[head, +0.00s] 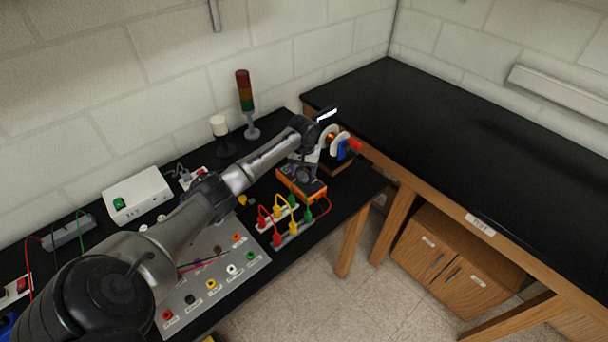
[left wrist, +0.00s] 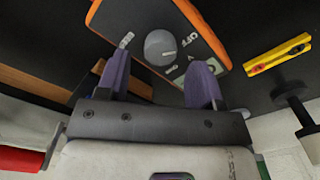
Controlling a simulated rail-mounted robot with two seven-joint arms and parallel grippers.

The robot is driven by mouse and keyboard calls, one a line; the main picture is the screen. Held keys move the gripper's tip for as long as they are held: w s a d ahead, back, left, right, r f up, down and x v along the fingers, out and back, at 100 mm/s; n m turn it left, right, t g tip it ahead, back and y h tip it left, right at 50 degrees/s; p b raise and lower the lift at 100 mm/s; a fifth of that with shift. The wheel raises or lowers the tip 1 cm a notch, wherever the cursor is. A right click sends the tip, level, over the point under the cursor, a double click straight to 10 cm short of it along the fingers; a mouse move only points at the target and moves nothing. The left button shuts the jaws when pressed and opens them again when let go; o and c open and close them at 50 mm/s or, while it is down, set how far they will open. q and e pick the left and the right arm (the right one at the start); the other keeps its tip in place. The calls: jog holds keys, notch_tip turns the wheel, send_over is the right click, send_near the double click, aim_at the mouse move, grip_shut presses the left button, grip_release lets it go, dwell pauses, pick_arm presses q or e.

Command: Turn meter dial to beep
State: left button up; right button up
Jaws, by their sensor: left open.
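The orange-edged meter (head: 302,188) lies on the black bench in the head view, mostly hidden under the end of my left arm. In the left wrist view the meter (left wrist: 208,40) has a dark face, a round grey dial (left wrist: 160,47) and "OFF" printed beside it. My left gripper (left wrist: 161,60) is open, with its two purple fingers apart. The dial appears between the fingertips or just beyond them; I cannot tell whether they touch it. My left gripper (head: 304,170) also shows in the head view, over the meter. My right gripper is out of view.
A socket strip with red, yellow and green plugs (head: 285,222) sits near the bench's front edge beside the meter. A grey panel with colored sockets (head: 215,275), a stack light (head: 245,100) and a white box (head: 137,195) stand nearby. The right bench top (head: 470,140) is clear.

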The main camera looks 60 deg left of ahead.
pick_arm(q)
jog(key=shift+f, duration=1.25)
jog(key=shift+c, duration=0.2)
jog(key=c, duration=0.9)
